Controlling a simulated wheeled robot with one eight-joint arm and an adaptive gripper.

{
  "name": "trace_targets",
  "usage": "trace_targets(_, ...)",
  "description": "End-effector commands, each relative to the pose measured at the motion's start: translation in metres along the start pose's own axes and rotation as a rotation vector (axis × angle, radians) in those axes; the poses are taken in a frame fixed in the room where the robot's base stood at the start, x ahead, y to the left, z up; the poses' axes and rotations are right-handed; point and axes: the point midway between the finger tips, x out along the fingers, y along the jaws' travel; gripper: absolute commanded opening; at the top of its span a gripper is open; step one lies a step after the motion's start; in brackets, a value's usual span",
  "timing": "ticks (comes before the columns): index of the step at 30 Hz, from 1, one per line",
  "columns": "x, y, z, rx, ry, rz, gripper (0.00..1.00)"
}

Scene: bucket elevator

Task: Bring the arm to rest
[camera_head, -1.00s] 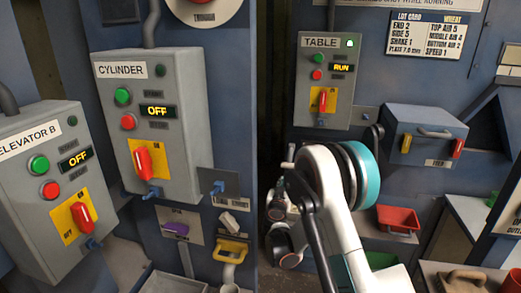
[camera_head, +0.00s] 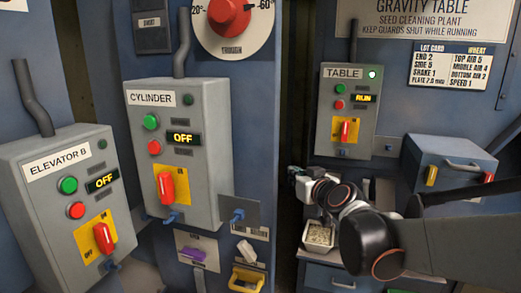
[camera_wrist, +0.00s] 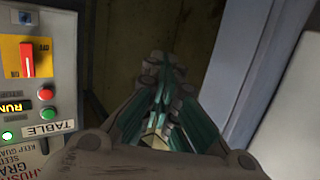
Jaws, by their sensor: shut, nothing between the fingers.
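My gripper (camera_wrist: 160,68) shows in the wrist view with its dark green and grey fingers together and nothing between them. It points at a dark wall, with the TABLE box (camera_wrist: 38,75) beside it at the left, upside down in that view. In the head view my arm comes in from the right edge and bends at a dark joint. Its far end is in front of the gap between the two blue cabinets, below the TABLE box (camera_head: 346,112). The fingertips are hard to make out there. The TABLE display reads RUN and its green lamp is lit.
The CYLINDER box (camera_head: 178,150) and ELEVATOR B box (camera_head: 72,205) both read OFF. A blue drawer box (camera_head: 452,160) with yellow and red latches is behind my arm at the right. A small tray of grain (camera_head: 320,236) sits below my arm's far end. A round dial (camera_head: 229,14) is above.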

Motion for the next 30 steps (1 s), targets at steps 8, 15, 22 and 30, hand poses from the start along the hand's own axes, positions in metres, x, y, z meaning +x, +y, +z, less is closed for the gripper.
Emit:
trace_targets(8, -0.095, -0.016, 0.041, 0.023, -0.227, -0.02, 0.0)
trace_targets(15, -0.181, -0.014, 0.098, 0.06, -0.444, 0.045, 0.0)
trace_targets(22, -0.261, -0.001, 0.156, 0.104, -0.631, 0.17, 0.0)
trace_targets(30, -0.304, 0.01, 0.188, 0.133, -0.724, 0.266, 0.0)
